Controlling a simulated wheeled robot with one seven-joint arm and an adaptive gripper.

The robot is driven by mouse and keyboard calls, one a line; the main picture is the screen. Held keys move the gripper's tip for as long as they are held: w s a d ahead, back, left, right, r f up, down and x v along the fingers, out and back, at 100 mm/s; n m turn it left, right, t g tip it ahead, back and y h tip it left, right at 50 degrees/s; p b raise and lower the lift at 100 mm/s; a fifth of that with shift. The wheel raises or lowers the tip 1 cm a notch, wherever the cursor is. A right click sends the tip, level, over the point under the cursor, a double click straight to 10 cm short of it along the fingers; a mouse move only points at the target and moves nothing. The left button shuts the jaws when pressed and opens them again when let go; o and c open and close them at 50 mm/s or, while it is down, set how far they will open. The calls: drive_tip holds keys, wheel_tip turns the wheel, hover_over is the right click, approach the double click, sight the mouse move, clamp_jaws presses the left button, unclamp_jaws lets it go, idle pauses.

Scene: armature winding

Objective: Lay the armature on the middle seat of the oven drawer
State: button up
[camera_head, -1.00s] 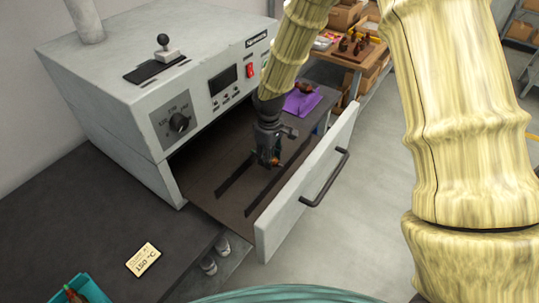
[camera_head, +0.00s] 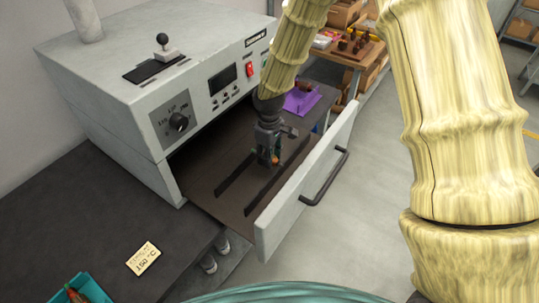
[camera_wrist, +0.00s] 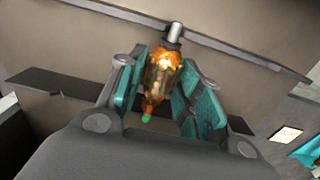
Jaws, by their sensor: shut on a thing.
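My gripper (camera_head: 268,158) is over the pulled-out oven drawer (camera_head: 222,176), low down near the dark rails. It is shut on the armature (camera_wrist: 162,72), a copper-orange body with a silver shaft end and a green tip. In the wrist view the teal finger pads sit on both sides of it. Two dark parallel rails (camera_head: 235,180) run along the drawer floor. I cannot tell whether the armature touches them, and the separate seats cannot be made out.
The drawer front (camera_head: 300,185) with its black handle (camera_head: 328,178) stands on the right. The oven body (camera_head: 150,85) is behind left. A purple mat (camera_head: 301,102) holds another armature. A "150 °C" card (camera_head: 143,259) and a teal tray (camera_head: 72,284) lie on the dark bench at front left.

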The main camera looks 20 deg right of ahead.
drive_tip(key=shift+f, duration=0.15)
idle(0.4)
drive_tip(key=o, duration=1.2)
wheel_tip(320, 180, up, 12)
drive_tip(key=shift+w, duration=0.1)
idle(0.5)
